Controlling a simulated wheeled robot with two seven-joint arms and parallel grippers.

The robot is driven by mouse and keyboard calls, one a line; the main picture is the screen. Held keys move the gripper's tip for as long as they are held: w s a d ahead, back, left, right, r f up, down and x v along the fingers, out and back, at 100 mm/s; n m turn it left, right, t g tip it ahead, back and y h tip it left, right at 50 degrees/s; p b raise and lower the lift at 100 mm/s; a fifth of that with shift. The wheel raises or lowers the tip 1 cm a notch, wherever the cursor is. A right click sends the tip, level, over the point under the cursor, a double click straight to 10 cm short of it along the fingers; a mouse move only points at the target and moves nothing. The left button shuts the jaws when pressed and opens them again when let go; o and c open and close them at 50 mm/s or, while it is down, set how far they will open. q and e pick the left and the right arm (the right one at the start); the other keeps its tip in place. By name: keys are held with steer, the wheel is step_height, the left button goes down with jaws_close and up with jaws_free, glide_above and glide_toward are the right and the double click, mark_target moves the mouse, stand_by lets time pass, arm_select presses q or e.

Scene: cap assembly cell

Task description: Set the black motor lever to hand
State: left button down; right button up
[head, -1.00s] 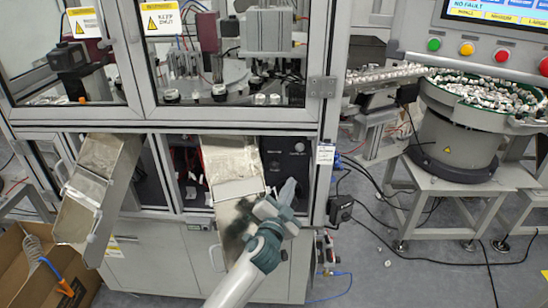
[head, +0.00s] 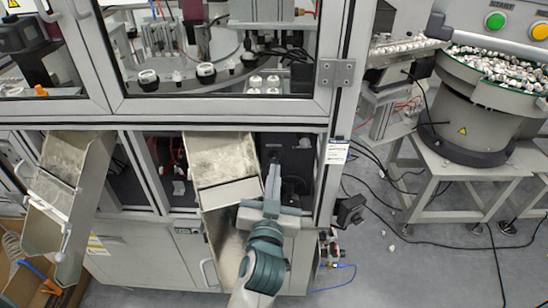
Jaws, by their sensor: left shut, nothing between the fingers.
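My left gripper (head: 272,178) reaches up from the bottom of the head view, with its fingers shut and empty. Its fingertips are in front of the dark control panel (head: 290,158) in the opening under the glass doors, right of the middle metal chute. A small light round knob shows on the panel above right of the fingertips. The black motor lever cannot be made out; the fingers and hand cover part of the panel. My right gripper is not in view.
Two metal chutes, the middle one (head: 222,170) and the left one (head: 72,170), stick out of the cabinet. The middle chute is close beside my gripper. A grey frame post stands to the right. A bowl feeder (head: 465,115) with white caps stands further right.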

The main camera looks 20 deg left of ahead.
arm_select(q)
steer(key=p, duration=0.4)
glide_above(275, 160)
steer(key=s+d, duration=0.1)
steer(key=f, duration=0.2)
steer(key=s+f, duration=0.1)
steer(key=shift+a, duration=0.25)
steer(key=shift+f, duration=0.2)
